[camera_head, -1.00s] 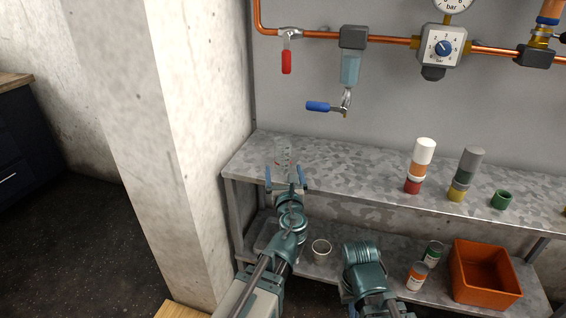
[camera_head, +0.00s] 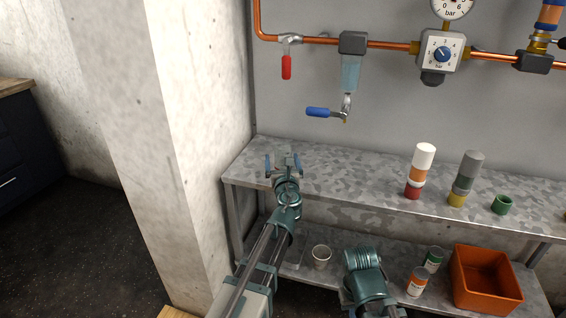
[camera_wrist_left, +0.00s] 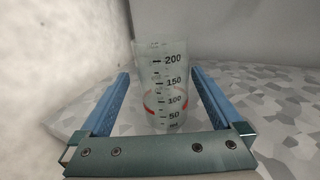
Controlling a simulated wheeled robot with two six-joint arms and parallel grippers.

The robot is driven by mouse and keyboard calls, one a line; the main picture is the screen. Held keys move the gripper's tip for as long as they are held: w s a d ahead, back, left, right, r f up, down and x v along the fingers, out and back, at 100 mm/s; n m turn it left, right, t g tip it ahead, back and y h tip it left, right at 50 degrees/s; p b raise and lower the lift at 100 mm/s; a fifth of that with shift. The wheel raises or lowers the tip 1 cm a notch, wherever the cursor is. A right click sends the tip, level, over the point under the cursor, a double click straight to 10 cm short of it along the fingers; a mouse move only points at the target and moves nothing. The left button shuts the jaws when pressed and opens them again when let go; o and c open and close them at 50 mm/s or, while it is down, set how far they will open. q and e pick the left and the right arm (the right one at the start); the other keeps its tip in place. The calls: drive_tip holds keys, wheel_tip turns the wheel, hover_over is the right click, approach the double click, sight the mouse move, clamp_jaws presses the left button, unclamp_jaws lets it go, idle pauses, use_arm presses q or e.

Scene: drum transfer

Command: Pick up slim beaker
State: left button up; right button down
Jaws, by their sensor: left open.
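The slim beaker (camera_wrist_left: 163,85) is clear, with dark graduation marks up to 200 and a red band low down. It stands upright on the upper metal shelf. My left gripper (camera_head: 283,160) is open, and its blue fingers (camera_wrist_left: 160,98) lie on either side of the beaker with a gap on both sides in the left wrist view. In the head view the beaker is faint and mostly hidden behind the gripper. Part of my right arm shows low in the head view, but its gripper does not.
The concrete pillar (camera_head: 190,130) is close to the left of the shelf (camera_head: 340,170). A white cup (camera_head: 321,256) and an orange bin (camera_head: 487,280) are on the lower shelf.

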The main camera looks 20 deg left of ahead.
sight(282, 145)
use_arm(q)
drive_tip(key=x, duration=0.4)
drive_tip(key=shift+w+d, duration=0.15)
drive_tip(key=shift+w, duration=0.1)
drive_tip(key=c, duration=1.4)
drive_tip(key=shift+o, duration=0.2)
drive_tip(key=shift+r+p, duration=0.4)
drive_tip(key=shift+p, duration=0.05)
wheel_tip(282, 145, up, 3)
drive_tip(key=p, duration=0.2)
drive_tip(key=shift+f+p, duration=0.15)
drive_tip(key=shift+p, duration=0.15)
drive_tip(key=s+d+r+p, duration=0.1)
drive_tip(key=s+d, duration=0.8)
drive_tip(key=s, duration=0.4)
drive_tip(key=shift+r, duration=0.2)
